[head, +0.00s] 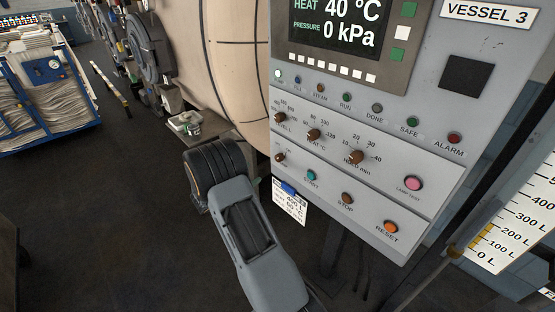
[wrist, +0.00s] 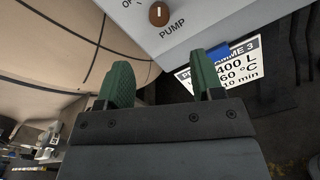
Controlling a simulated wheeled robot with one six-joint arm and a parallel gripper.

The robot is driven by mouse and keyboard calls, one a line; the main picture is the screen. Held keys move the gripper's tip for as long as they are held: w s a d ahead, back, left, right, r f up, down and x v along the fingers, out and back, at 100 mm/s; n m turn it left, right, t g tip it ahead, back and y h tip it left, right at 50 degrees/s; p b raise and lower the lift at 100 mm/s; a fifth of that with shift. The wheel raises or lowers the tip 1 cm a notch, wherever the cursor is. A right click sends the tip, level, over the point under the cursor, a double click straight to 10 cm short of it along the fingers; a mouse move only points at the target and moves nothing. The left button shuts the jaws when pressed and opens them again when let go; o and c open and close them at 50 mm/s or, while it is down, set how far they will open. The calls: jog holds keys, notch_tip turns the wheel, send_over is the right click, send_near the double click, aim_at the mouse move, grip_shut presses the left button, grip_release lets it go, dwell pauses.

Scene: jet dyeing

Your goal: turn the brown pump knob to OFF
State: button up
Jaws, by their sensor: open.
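The brown pump knob (head: 280,157) is at the lower left of the grey control panel (head: 330,185) in the head view. In the wrist view, the knob (wrist: 158,13) is at the top edge, above the word PUMP. A light mark shows on its face, and a cut-off label starting with O is at its left. My gripper (wrist: 162,76) is open and empty, with two green fingers apart. The knob appears beyond the fingertips, between their lines, and nothing touches it. In the head view my arm is below the panel and the fingers cannot be made out.
Several other brown knobs, such as the heat knob (head: 313,134), are just above the pump knob. The teal start button (head: 311,175) and brown stop button (head: 347,198) are close at its right. A white recipe card (head: 289,200) hangs under the panel. A large pale vessel (head: 225,65) stands behind.

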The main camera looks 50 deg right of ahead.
aim_at(277, 159)
jog(key=d, duration=0.4)
jog(key=d+p, duration=0.1)
jog(key=d, duration=0.4)
jog(key=d+p, duration=0.1)
jog(key=d, duration=0.3)
jog(key=shift+s+d+f, duration=0.1)
jog(key=shift+s+d, duration=0.15)
jog(key=shift+s, duration=0.15)
jog(key=shift+c, duration=0.3)
